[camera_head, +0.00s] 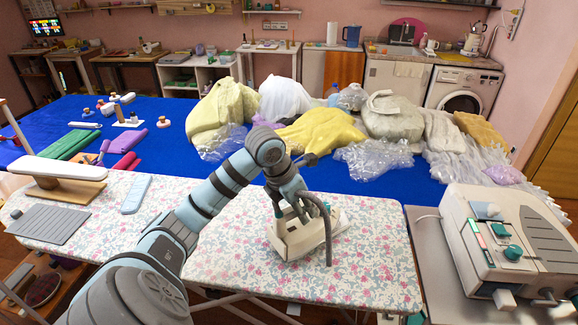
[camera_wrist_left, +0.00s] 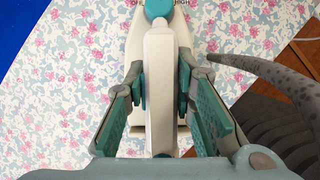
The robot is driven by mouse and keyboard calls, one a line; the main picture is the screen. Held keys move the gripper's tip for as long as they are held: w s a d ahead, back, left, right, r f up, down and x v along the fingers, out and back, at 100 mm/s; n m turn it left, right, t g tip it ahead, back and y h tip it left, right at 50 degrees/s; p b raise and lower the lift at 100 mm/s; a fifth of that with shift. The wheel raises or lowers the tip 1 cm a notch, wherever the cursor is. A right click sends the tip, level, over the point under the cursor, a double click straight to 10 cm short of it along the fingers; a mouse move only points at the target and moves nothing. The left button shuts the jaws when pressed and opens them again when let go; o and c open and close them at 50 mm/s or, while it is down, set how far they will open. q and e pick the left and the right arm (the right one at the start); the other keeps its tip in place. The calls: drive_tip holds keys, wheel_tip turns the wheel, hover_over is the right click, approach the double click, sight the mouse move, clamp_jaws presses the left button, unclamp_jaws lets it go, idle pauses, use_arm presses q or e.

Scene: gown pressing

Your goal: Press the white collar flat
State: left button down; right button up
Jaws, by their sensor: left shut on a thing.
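My left gripper (camera_head: 287,196) reaches down over the floral ironing board (camera_head: 370,262) and is shut on the handle of a cream and teal iron (camera_head: 296,242). In the left wrist view the iron's pale handle (camera_wrist_left: 159,85) stands between the two teal-padded fingers. The iron is upright, near the middle of the board; whether its sole touches the cloth I cannot tell. A grey hose runs up from its right side. I cannot make out the white collar in either view; it may be hidden by the iron or arm. My right gripper is not in view.
A white sleeve board (camera_head: 58,168) and a grey mat (camera_head: 45,223) are at the board's left end. A steam unit (camera_head: 490,240) stands to the right. Behind, a blue table (camera_head: 300,172) carries plastic-wrapped garments (camera_head: 325,132). The board's right part is clear.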

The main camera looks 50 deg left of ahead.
sight(322, 207)
use_arm(q)
drive_tip(key=w, duration=0.3)
drive_tip(key=w+d, duration=0.1)
drive_tip(key=w, duration=0.3)
drive_tip(key=w+d, duration=0.1)
drive_tip(key=w, duration=0.2)
drive_tip(key=shift+w+d+f, duration=0.1)
drive_tip(key=shift+w+d, duration=0.05)
drive_tip(key=shift+f, duration=0.7)
drive_tip(key=s, duration=0.2)
drive_tip(key=s+a+p, duration=0.1)
drive_tip(key=s, duration=0.1)
drive_tip(key=shift+s+r, duration=0.15)
drive_tip(key=shift+s, duration=0.4)
drive_tip(key=s, duration=0.2)
drive_tip(key=s+a, duration=0.1)
drive_tip(key=s, duration=0.1)
drive_tip(key=shift+s+p, duration=0.25)
drive_tip(key=shift+p, duration=0.15)
drive_tip(key=shift+s, duration=0.2)
